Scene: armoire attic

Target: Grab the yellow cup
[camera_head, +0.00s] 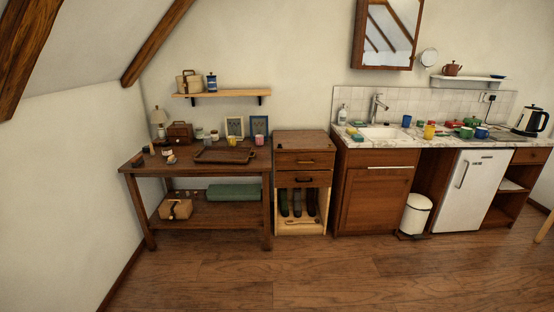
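The yellow cup (429,132) stands on the marble-look countertop (398,142), just right of the sink (380,132). It is small and far off in the head view, with other small dishes close to its right. Neither my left gripper nor my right gripper shows in the view.
A blue cup (406,121) stands behind the sink, and a kettle (530,121) is at the counter's right end. A white bin (415,214) stands on the floor beside the white fridge (472,190). The wooden floor (330,268) in front is clear.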

